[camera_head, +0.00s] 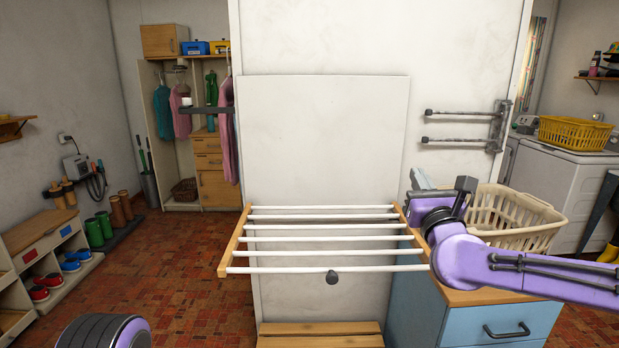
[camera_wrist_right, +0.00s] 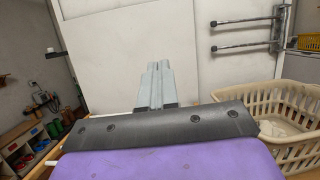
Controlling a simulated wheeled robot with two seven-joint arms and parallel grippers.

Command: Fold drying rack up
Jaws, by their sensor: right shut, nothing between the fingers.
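The drying rack (camera_head: 325,239) stands folded out, roughly level, from a white wall panel (camera_head: 322,130) in the head view. It has two wooden side rails and several white rods. A dark round knob (camera_head: 332,277) sits below its front rod. My right gripper (camera_head: 420,179) is just beyond the right rail, near its back end, partly hidden by my purple wrist. In the right wrist view its grey fingers (camera_wrist_right: 157,84) are together and empty, pointing toward the white panel. I cannot tell whether it touches the rack. My left gripper is out of view; only part of my left arm shows.
A beige laundry basket (camera_head: 515,217) stands on the blue drawer cabinet (camera_head: 495,326), close to my right wrist. Dark wall-mounted bars (camera_head: 460,141) are above right. A wooden slatted bench (camera_head: 320,335) is below the rack. Floor to the left is open.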

